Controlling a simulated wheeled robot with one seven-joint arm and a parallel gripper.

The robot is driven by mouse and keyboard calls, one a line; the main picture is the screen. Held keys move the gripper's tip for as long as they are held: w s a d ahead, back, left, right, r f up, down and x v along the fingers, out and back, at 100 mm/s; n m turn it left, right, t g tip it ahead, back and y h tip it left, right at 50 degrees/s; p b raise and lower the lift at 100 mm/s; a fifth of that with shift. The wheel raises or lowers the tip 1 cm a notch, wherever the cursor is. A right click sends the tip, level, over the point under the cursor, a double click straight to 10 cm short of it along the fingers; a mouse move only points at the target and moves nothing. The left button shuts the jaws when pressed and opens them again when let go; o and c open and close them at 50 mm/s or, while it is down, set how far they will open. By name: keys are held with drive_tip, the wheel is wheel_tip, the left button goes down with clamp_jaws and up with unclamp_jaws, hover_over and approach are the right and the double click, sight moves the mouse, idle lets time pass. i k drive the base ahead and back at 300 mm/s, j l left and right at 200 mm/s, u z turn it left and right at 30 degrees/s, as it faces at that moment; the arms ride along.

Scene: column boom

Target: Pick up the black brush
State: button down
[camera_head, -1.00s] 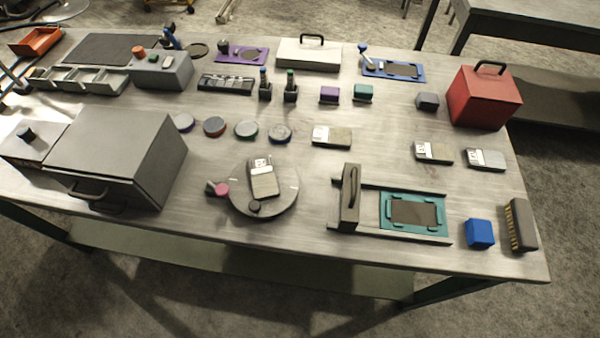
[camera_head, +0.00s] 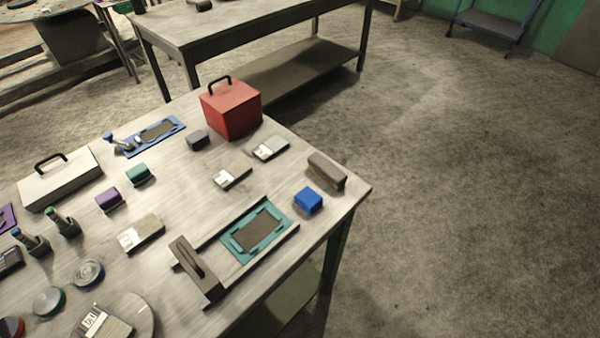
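The black brush (camera_head: 326,171) lies on the table (camera_head: 291,228) near its right corner, in the head view. It is a dark block with a yellowish strip of bristles along its lower side. A blue cube (camera_head: 308,200) sits just to its lower left, apart from it. Nothing covers the brush. My gripper is not in view.
A red box with a handle (camera_head: 231,108) stands behind the brush. Two label-bearing blocks (camera_head: 270,148) (camera_head: 232,176) lie to its left. A teal frame fixture (camera_head: 256,232) is at lower left. Floor (camera_head: 470,200) right of the table is clear.

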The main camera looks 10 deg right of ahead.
sight(335, 176)
drive_tip(key=i+j+u, duration=0.7)
drive_tip(key=u, duration=0.2)
